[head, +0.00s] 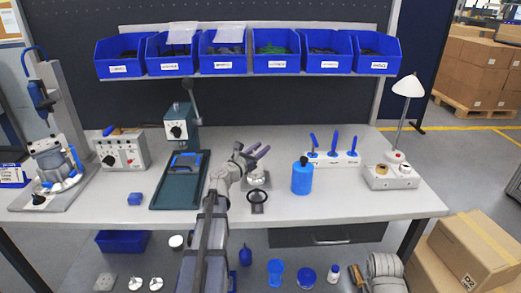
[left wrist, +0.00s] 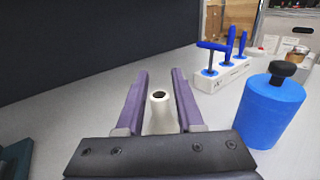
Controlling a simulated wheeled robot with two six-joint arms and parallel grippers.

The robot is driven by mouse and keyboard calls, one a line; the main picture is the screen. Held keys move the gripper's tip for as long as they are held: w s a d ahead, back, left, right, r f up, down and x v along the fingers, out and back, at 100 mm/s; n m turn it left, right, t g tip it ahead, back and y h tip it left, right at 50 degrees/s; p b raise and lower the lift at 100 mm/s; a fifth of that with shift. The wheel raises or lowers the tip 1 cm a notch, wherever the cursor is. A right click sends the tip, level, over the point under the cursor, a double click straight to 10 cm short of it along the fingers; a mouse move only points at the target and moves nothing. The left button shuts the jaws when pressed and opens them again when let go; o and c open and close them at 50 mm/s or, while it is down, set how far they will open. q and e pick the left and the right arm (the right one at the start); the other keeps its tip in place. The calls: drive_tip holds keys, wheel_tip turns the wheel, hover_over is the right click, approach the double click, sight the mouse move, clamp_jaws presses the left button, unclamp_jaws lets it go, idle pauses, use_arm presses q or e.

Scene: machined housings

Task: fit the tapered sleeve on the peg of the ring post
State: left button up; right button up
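In the left wrist view a pale tapered sleeve (left wrist: 160,116) stands between the purple fingers of my left gripper (left wrist: 160,80). Its narrow end with a dark hole faces up and its sides widen downward. The fingers lie close along both its sides; its lower end is hidden by the gripper body. In the head view my left gripper (head: 254,152) is over the middle of the bench. A pale round piece (head: 257,181) shows just below it, partly covered. A dark ring on a foot (head: 258,197) stands in front; I cannot tell whether it is the ring post. My right gripper is not in view.
A blue bottle with a black cap (head: 302,178) stands to the right of the gripper. Behind it is a white block (head: 342,160) with blue-handled tools. A green press (head: 178,190) is to the left. Blue bins (head: 272,66) hang above. Bench between bottle and lamp base (head: 390,182) is mostly clear.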

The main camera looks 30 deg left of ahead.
use_arm(q)
drive_tip(key=shift+o, duration=1.3)
drive_tip(key=s, duration=0.8)
drive_tip(key=shift+a, duration=0.3)
drive_tip(key=shift+w, duration=0.1)
